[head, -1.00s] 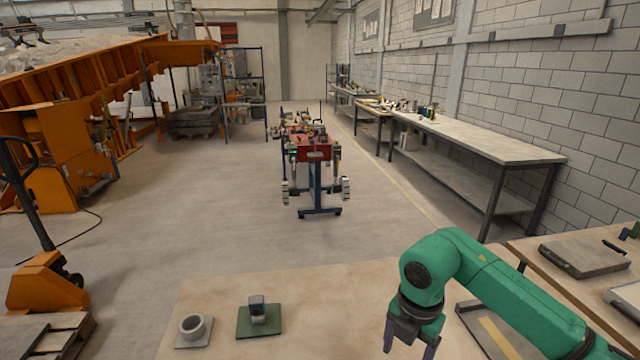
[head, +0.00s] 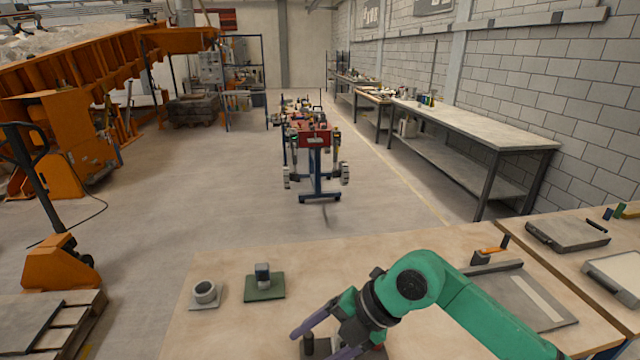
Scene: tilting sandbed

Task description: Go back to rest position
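My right arm comes in from the lower right. Its gripper (head: 318,341) is low over the near edge of the wooden table (head: 410,255), with its two purple-grey fingers spread apart and pointing left. A small dark upright piece (head: 308,345) shows between or just behind the fingers; I cannot tell whether they touch it. My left gripper is not in view.
A grey ring on a plate (head: 204,292) and a small block on a green pad (head: 263,280) stand on the table's left part. A grey tray (head: 525,300) lies at right. A red-topped trolley (head: 310,135) stands on the open floor beyond.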

